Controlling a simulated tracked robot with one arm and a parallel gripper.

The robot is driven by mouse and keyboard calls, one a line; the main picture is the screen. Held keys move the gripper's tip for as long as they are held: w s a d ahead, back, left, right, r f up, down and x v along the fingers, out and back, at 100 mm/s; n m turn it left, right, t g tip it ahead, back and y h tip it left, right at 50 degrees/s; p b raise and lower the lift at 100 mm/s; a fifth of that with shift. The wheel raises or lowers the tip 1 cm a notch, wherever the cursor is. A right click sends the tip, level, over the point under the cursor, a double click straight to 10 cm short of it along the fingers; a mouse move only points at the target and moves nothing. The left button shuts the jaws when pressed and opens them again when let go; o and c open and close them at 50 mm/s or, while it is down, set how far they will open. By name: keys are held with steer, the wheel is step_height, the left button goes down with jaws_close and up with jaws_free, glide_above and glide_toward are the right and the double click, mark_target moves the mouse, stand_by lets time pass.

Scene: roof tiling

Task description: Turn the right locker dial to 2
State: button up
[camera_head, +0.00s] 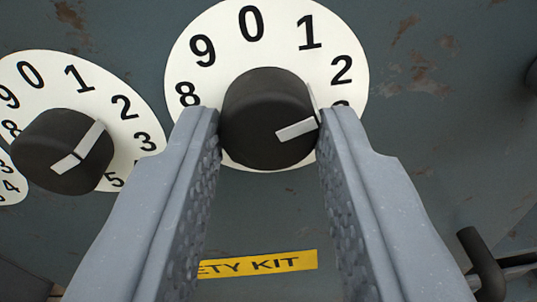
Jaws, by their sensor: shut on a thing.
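The right locker dial (231,30) is a white disc with black numbers and a round black knob (262,98) in its middle. My gripper (268,125) has one finger on each side of this knob and is shut on it. The knob's white pointer (296,130) points to the right, on the side of the numbers 2 (342,70) and 3. It looks nearer the 2, but the exact reading is hard to tell. The 3 is partly hidden behind my right finger. The dial's lower numbers are hidden by the knob and the fingers.
Another white dial (52,72) with a black knob stands close on the left, its pointer toward the 1 and 2. Part of a third dial (8,190) shows at the left edge. A yellow label (262,265) sits below. A dark handle (482,262) sticks out at lower right.

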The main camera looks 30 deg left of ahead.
steer(key=o, duration=1)
steer(key=shift+c, duration=0.2)
steer(key=shift+s, duration=0.1)
steer(key=f+v, duration=0.1)
steer(key=v, duration=1.2)
steer(key=shift+s+r, duration=0.3)
steer(key=shift+r, duration=0.15)
steer(key=shift+d, duration=0.15)
